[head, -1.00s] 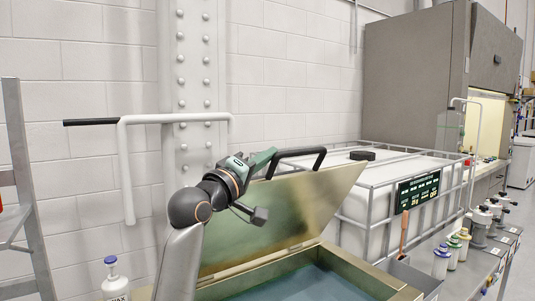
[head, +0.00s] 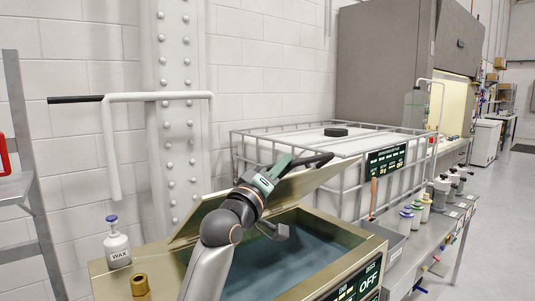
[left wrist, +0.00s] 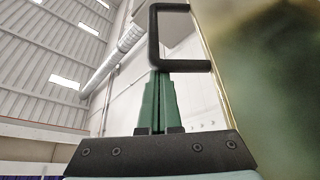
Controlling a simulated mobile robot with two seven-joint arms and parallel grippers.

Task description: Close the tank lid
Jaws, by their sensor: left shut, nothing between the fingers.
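The tank lid (head: 320,182) is a brass-coloured plate, hinged along the tank's back edge and tilted partway down over the opening. The tank (head: 352,228) has a brass-coloured rim and bluish liquid inside. The lid's black bar handle (head: 318,160) is near its raised edge; it also shows in the left wrist view (left wrist: 154,38). My left gripper (head: 281,165) is shut and empty, beside the handle at the lid's outer face. In the left wrist view its green fingers (left wrist: 159,80) are together, pointing at the handle; whether they touch it I cannot tell. My right gripper is not in view.
A caged white container (head: 300,150) is behind. A white pipe with a black end (head: 76,99) is at left. Several bottles (head: 415,212) stand on the right bench.

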